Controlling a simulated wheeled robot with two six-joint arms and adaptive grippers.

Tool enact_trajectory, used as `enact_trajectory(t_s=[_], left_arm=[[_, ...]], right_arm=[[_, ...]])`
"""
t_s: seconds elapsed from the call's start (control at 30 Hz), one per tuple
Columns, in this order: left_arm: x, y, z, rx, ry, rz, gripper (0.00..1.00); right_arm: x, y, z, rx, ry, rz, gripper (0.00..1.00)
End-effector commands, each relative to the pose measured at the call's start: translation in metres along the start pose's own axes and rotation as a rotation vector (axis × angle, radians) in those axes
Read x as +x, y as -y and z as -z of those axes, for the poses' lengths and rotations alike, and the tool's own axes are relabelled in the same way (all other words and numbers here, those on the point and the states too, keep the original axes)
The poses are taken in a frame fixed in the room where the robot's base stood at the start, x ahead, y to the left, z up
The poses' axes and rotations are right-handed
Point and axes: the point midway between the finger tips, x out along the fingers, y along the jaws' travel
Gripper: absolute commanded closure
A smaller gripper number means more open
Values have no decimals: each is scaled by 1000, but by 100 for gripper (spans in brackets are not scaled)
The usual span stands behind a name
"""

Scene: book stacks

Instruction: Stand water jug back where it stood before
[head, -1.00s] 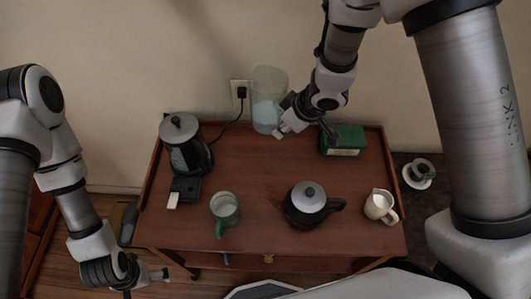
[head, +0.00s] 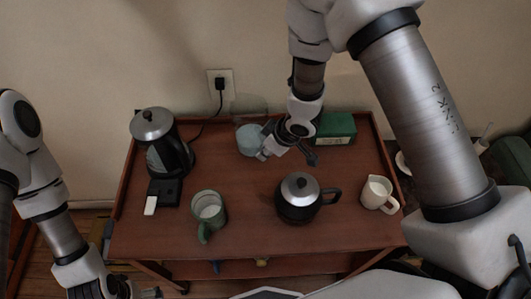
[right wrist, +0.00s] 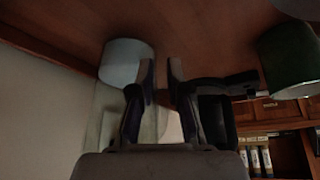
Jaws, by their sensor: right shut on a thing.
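The water jug (head: 250,138) is clear, with pale blue water in its lower part. In the head view it is upright over the back of the brown table, left of the green box. My right gripper (head: 287,156) is beside its right side and shut on it, seemingly at the handle; the exact hold is hard to see. The right wrist view, upside down, shows the jug's blue part (right wrist: 126,62) beside the fingers (right wrist: 162,75). I cannot tell whether its base touches the table. My left gripper (head: 140,293) is at the bottom left edge, partly cut off.
The table (head: 160,233) also holds a kettle (head: 160,143), a small black block (head: 163,192), a green mug (head: 208,212), a dark teapot (head: 298,199), a white creamer (head: 378,194) and a green box (head: 336,128). The middle of the table is clear.

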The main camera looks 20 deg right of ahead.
Motion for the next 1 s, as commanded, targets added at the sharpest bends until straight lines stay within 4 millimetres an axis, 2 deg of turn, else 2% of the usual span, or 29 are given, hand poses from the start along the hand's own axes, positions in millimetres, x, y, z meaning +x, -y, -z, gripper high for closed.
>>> enact_trajectory(t_s=[0.33, 0.37, 0.4, 0.43, 0.77, 0.87, 1.0], left_arm=[[2, 0, 0, 0, 0, 0, 0], [2, 0, 0, 0, 0, 0, 0], [2, 0, 0, 0, 0, 0, 0], [2, 0, 0, 0, 0, 0, 0], [-1, 0, 0, 0, 0, 0, 0], [-1, 0, 0, 0, 0, 0, 0], [-5, 0, 0, 0, 0, 0, 0]], right_arm=[[6, 0, -2, -1, -3, -1, 100], [6, 0, -3, 0, -1, -1, 81], [6, 0, -2, 0, -1, -1, 67], [6, 0, -2, 0, -1, -1, 59], [2, 0, -1, 0, -1, -1, 59], [-9, -1, 0, 1, -3, -3, 59], [-41, -1, 0, 1, -4, -3, 59]])
